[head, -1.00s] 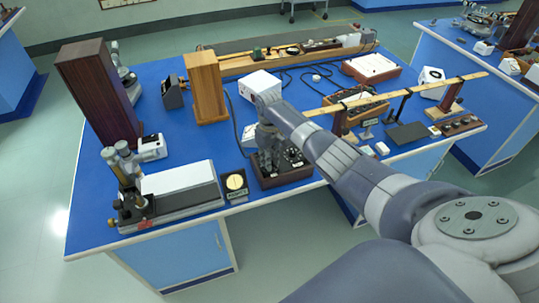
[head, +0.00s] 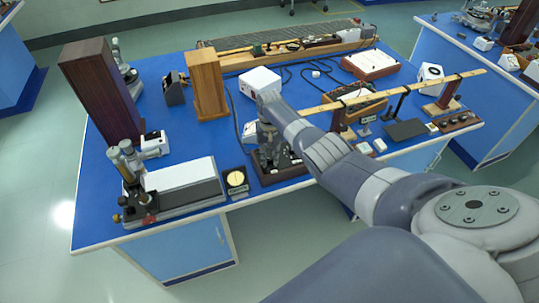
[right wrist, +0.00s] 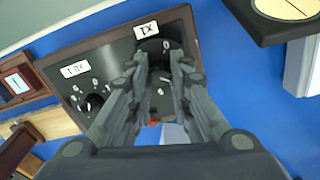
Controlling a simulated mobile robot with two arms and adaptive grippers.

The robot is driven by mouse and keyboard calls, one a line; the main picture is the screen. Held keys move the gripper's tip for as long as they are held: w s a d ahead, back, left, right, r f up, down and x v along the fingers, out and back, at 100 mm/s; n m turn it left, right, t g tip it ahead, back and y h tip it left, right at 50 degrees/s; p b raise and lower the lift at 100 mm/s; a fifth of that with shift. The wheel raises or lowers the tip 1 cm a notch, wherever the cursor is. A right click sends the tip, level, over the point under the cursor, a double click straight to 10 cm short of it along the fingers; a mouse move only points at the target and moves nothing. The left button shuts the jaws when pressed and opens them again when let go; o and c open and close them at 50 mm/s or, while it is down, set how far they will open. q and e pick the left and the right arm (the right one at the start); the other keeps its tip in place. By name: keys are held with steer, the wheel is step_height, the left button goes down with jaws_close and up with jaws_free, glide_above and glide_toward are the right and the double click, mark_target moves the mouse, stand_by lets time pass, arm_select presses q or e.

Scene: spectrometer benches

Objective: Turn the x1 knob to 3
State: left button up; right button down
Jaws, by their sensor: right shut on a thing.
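A dark box with a wooden rim (head: 284,178) sits at the front edge of the blue bench. In the right wrist view its panel (right wrist: 113,62) appears upside down. A label above one dial reads as x1 inverted. The x1 knob (right wrist: 153,47) is dark and mostly hidden between my fingers; which number it points at is not clear. My right gripper (right wrist: 160,72) is shut on this knob from above; in the head view it stands over the box (head: 268,153). My left gripper is not in view.
A second black knob (right wrist: 91,104) with its own label lies beside the held one. A round-dial meter (head: 237,181) stands just left of the box, and a spectrometer with a white body (head: 180,180) beyond it. A white box (head: 260,82) stands behind my wrist.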

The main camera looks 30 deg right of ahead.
mark_target(270, 159)
stand_by(0.4)
steer(key=c, duration=1.4)
jaws_free()
step_height(270, 159, up, 12)
steer(key=shift+r, duration=0.1)
